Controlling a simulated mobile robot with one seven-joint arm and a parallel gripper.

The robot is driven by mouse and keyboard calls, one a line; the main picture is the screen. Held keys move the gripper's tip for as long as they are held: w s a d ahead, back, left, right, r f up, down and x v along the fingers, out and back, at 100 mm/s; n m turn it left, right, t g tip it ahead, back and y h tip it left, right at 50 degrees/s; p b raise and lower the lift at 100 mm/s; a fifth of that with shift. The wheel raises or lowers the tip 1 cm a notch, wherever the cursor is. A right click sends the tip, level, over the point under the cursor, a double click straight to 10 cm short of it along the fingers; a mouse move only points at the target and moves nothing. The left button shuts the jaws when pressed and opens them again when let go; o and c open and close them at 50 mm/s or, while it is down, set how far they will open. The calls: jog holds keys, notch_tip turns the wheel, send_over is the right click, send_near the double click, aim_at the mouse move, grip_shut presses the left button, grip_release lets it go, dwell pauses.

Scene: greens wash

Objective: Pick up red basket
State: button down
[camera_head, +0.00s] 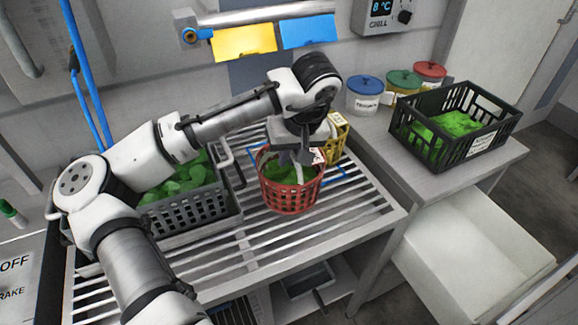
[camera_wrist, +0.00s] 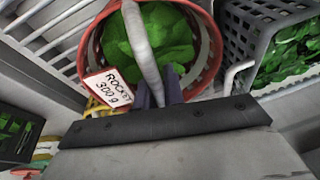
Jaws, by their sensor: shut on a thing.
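The red basket (camera_head: 291,194) is a round lattice basket with green leaves inside, over the slatted metal rack in the head view. My gripper (camera_head: 302,158) is above the basket, pointing down. In the wrist view its fingers (camera_wrist: 160,92) are shut on the handle. I cannot tell whether the basket's base touches the rack.
A grey crate of greens (camera_head: 190,213) is to the left. A black crate (camera_head: 455,150) and several lidded tubs (camera_head: 366,95) stand on the right counter. The rack's front (camera_head: 340,222) is bare.

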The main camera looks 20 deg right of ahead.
notch_tip(320, 180, up, 14)
jog(key=shift+r, duration=0.2)
dwell(0.6)
